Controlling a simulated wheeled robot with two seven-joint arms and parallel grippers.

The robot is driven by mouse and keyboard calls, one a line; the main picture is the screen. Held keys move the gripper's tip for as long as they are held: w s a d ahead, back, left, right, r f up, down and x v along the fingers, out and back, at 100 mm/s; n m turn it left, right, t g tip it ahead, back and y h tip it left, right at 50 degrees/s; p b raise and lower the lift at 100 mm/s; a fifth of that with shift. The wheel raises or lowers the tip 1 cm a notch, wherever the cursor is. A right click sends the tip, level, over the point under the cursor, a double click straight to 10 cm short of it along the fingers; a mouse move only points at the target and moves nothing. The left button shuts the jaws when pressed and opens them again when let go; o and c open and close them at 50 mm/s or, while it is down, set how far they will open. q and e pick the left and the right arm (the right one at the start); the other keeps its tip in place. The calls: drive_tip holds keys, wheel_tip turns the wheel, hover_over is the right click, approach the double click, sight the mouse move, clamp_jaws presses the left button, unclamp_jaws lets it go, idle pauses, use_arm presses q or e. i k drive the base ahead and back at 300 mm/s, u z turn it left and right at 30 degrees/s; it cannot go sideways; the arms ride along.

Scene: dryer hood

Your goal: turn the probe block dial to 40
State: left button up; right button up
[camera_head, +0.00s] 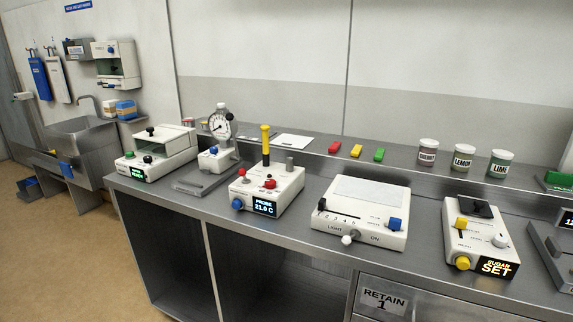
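The probe block (285,185) is a white box on the steel counter, left of the middle. A blue knob (237,204) sits on the front, left of the display. Red knobs (270,184) and a grey post (289,164) are on its top, and a yellow-handled probe (265,139) stands upright at the back. I cannot tell which knob is the dial, nor read any scale marks. Neither of my grippers is in view.
A dial gauge stand (219,140) and a white instrument (157,152) stand to the left on the counter (205,203). A light box (362,210) and a sugar meter (480,240) stand to the right. Labelled jars (463,158) line the back shelf. Bare counter lies between the devices.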

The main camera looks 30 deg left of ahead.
sight(270, 184)
drive_tip(key=i, duration=0.65)
drive_tip(key=u, duration=2.35)
